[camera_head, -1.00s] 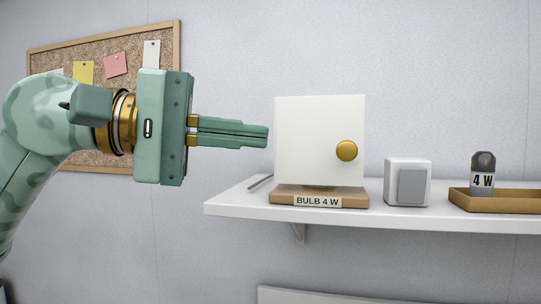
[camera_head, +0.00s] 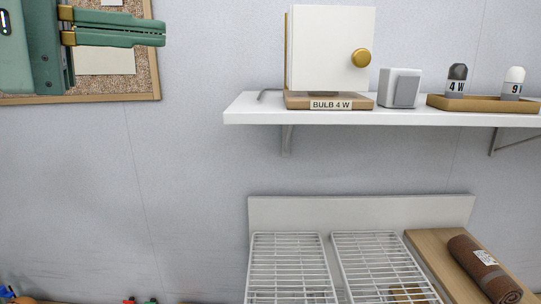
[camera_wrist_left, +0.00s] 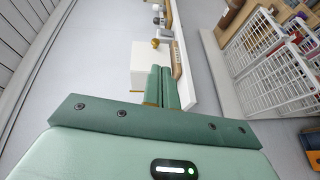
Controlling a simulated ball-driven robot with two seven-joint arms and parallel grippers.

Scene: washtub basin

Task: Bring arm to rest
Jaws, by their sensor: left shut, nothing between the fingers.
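My left gripper (camera_head: 120,34) is at the upper left of the head view, in front of the cork board. Its fingers are together with nothing between them, and they point right. The white box with the brass knob, labelled BULB 4 W (camera_head: 325,50), stands on the shelf to the right of the fingertips, with a clear gap in the head view. In the left wrist view the shut fingers (camera_wrist_left: 162,90) point toward the white box (camera_wrist_left: 146,60). My right gripper is in neither view.
The white shelf (camera_head: 245,113) also holds a grey-white block (camera_head: 400,88) and a wooden tray (camera_head: 440,103) with two labelled bulbs. Below are white wire racks (camera_head: 290,268) and a rolled brown towel (camera_head: 482,268). The wall at left below the cork board (camera_head: 140,85) is bare.

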